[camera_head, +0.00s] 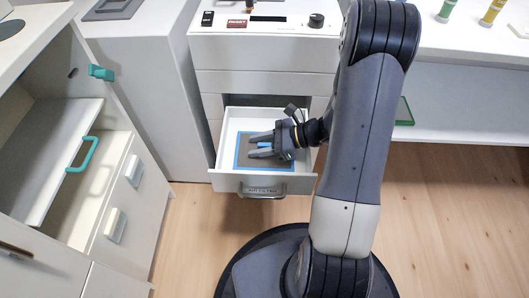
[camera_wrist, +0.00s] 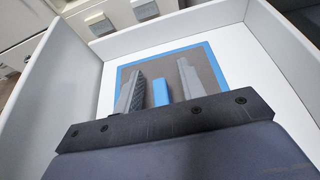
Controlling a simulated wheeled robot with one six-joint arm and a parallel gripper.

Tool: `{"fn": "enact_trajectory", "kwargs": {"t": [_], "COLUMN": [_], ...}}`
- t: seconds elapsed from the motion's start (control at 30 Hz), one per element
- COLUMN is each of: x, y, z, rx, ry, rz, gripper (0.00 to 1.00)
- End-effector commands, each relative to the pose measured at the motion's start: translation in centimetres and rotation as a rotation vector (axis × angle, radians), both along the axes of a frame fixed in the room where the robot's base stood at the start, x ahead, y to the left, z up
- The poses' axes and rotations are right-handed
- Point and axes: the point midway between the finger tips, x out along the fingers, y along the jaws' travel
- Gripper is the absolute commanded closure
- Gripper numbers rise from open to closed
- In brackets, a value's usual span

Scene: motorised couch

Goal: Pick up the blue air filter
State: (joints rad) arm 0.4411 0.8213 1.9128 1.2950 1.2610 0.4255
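The blue air filter (camera_head: 275,164) is a flat square with a blue rim and a grey-brown middle. It lies flat in the open white drawer (camera_head: 223,168). In the wrist view the filter (camera_wrist: 155,65) has a raised blue tab (camera_wrist: 160,92) at its middle. My gripper (camera_head: 255,145) is over the filter inside the drawer, fingers pointing left in the head view. In the wrist view my gripper (camera_wrist: 158,85) is open, one finger on each side of the tab with gaps visible. My palm hides the near part of the filter.
The drawer walls rise close around my gripper. A white cabinet with a knob (camera_head: 316,20) and a red label stands above the drawer. An open cabinet with a teal handle (camera_head: 82,154) is at left. A green-edged item (camera_head: 404,112) lies at right. The wooden floor at right is clear.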

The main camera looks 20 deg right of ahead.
Motion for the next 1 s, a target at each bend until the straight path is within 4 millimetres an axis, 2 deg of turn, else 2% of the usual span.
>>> {"fn": "enact_trajectory", "kwargs": {"t": [0.23, 0.7, 1.0], "x": [0.04, 0.03, 0.03], "y": [0.08, 0.06, 0.06], "z": [0.01, 0.0, 0.04], "rx": [0.0, 0.0, 0.0], "ry": [0.0, 0.0, 0.0], "rz": [-0.001, 0.0, 0.0], "gripper": [0.63, 1.0, 1.0]}}
